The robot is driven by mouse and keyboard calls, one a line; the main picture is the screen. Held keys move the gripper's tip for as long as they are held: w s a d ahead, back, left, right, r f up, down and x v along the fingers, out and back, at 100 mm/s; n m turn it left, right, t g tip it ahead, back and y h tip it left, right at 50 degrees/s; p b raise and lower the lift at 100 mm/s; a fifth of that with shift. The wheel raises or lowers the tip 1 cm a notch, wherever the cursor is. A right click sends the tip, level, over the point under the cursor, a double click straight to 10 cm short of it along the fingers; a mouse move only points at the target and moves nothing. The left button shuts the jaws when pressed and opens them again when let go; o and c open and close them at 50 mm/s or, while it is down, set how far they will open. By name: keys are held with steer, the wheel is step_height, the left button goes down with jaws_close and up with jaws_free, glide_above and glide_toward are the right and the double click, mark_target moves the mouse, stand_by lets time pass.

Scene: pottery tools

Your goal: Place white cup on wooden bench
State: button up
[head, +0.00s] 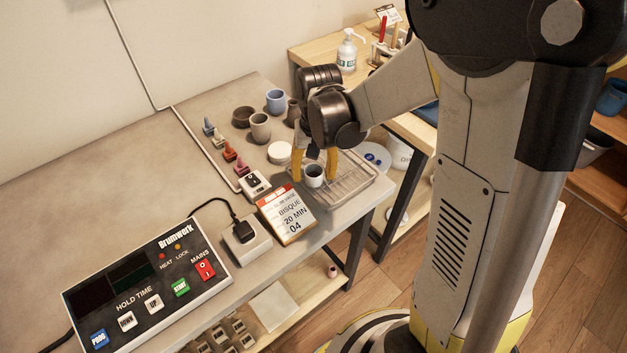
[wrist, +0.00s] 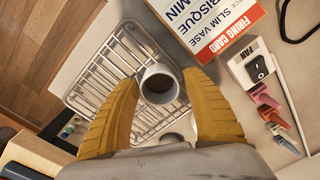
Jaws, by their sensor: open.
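The white cup (head: 314,181) stands upright at the near left part of the wire rack (head: 352,189) on the grey table. My gripper (head: 314,176) points down over it, open, with one yellow finger on each side of the cup. In the wrist view the cup (wrist: 160,72) shows its dark inside between the two fingertips (wrist: 162,82), with gaps visible on both sides. The wooden bench (head: 316,52) has a light wood top and stands behind the grey table, at the back, partly hidden by my arm.
A firing card (head: 288,214) stands close beside the cup, and a fan switch box (head: 255,184) is left of it. A white bowl (head: 279,152), several pots and small coloured tools are behind. The bench holds a soap bottle (head: 347,52) and a tool holder (head: 384,52).

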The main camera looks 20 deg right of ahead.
steer(key=shift+f, duration=0.35)
steer(key=shift+r, duration=0.1)
steer(key=shift+c, duration=0.2)
steer(key=c, duration=1.1)
